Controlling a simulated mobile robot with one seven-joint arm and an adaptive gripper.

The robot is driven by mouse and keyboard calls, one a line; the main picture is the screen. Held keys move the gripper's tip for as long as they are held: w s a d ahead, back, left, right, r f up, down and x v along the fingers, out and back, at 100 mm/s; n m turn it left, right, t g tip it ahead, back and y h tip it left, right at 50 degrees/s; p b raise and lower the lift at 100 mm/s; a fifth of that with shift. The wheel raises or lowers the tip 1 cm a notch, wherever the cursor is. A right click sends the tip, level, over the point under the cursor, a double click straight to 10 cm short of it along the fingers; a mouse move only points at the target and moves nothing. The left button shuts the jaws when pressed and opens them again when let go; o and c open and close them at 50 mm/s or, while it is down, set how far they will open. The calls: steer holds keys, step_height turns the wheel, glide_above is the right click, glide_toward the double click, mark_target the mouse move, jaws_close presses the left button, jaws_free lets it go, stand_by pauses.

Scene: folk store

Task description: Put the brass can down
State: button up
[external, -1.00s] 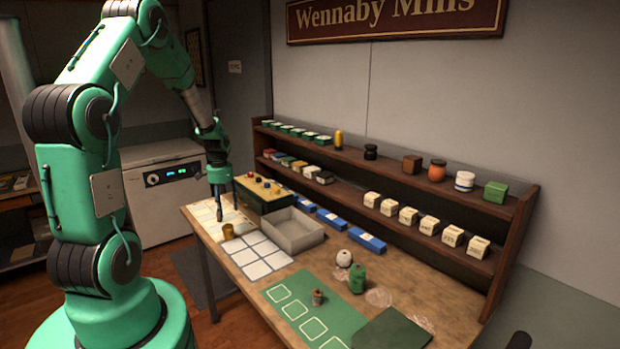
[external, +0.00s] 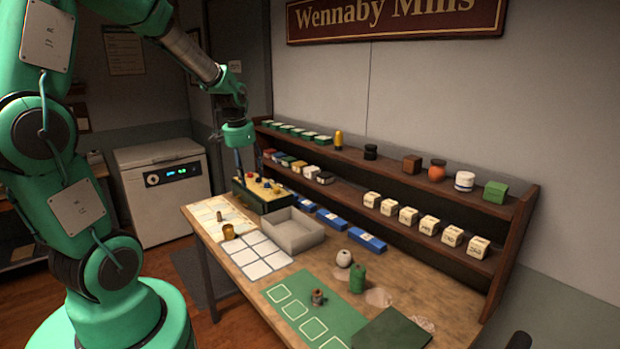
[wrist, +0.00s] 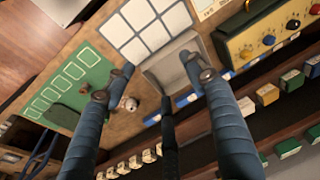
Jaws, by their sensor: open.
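The brass can (external: 228,232) stands upright on the bench in the external view, at the left corner of the white grid sheet (external: 262,262). Just behind it, a smaller brown cylinder (external: 219,216) stands on the cream squared sheet (external: 205,208). My gripper (external: 239,168) is raised over the far end of the bench, near the control box, clear of both. I cannot make out the brass can in the wrist view.
A control box (external: 265,205) with coloured knobs and a grey tray (external: 293,245) stand behind the sheets. The two-tier shelf (external: 400,180) with boxes and jars runs along the wall. A white jar (external: 343,258) and green canister (external: 357,279) stand near a green mat (external: 278,307).

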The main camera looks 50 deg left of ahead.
steer(key=s+d+r+t, duration=0.1)
steer(key=s+d+r, duration=0.2)
steer(key=d+r, duration=0.3)
steer(key=s+d+r+t, duration=0.1)
steer(key=s+d+r, duration=0.2)
steer(key=d+r, duration=0.35)
steer(key=s+d+r+m+t+h, duration=0.1)
steer(key=s+d+r, duration=0.1)
steer(key=s+d, duration=0.9)
steer(key=shift+s+d+r+t, duration=0.3)
steer(key=shift+s+d+r, duration=0.1)
steer(key=shift+d, duration=0.6)
steer(key=shift+f, duration=0.15)
step_height(320, 180, down, 5)
steer(key=b, duration=0.5)
steer(key=shift+f, duration=0.15)
